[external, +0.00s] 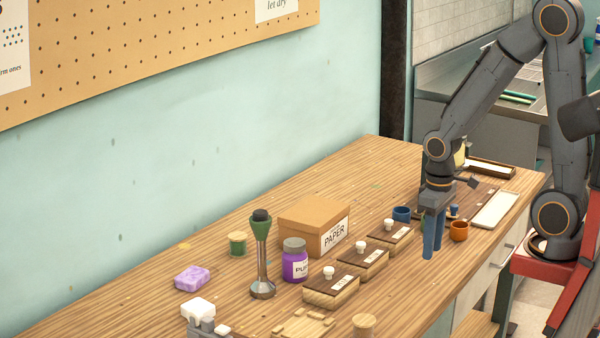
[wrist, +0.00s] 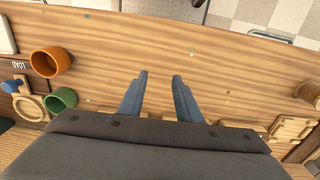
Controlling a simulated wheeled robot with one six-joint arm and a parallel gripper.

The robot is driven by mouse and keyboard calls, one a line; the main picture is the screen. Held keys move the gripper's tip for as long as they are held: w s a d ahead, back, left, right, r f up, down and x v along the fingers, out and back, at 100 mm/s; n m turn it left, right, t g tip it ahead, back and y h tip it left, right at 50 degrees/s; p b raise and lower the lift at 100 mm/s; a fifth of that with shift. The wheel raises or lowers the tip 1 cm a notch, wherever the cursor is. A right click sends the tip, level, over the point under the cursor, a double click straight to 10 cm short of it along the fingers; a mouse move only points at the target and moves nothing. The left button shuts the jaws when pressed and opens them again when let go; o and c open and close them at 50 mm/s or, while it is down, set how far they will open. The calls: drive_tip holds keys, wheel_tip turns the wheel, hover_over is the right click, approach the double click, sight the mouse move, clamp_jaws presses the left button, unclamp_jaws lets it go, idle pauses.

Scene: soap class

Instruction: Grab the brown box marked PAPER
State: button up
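The brown box (external: 308,224) marked PAPER stands on the wooden workbench, toward the wall, with its white label facing right. Its lid is on. The wrist view does not show it. My gripper (external: 433,240) is above the bench near its front edge, to the right of the box and apart from it. In the wrist view my gripper (wrist: 160,85) has its two blue fingers spread, with only bare wood between them. It is open and empty.
A purple jar (external: 294,262) and a green-handled blender (external: 262,255) stand close in front of the box. Lidded wooden boxes (external: 362,262) line its right side. An orange cup (wrist: 50,62) is near my gripper. The wall runs behind.

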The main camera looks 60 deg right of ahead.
drive_tip(key=o, duration=1.8)
drive_tip(key=shift+c, duration=0.2)
drive_tip(key=w+r+m+y+p, duration=0.15)
drive_tip(key=w+m, duration=0.25)
drive_tip(key=w, duration=0.4)
drive_tip(key=w+r+m+p, duration=0.2)
drive_tip(key=w+r+m, duration=0.15)
drive_tip(key=w, duration=0.35)
wheel_tip(320, 180, up, 3)
drive_tip(key=m+y+p, duration=0.3)
drive_tip(key=m, duration=0.7)
hover_over(322, 206)
drive_tip(key=shift+s+d, duration=0.1)
drive_tip(key=shift+w, duration=0.2)
drive_tip(key=p+x, duration=0.4)
drive_tip(key=x, duration=0.6)
drive_tip(key=shift+f, duration=0.35)
drive_tip(key=shift+a+f+p, duration=0.3)
drive_tip(key=shift+a+f, duration=0.1)
drive_tip(key=shift+f, duration=0.1)
drive_tip(key=shift+f, duration=0.25)
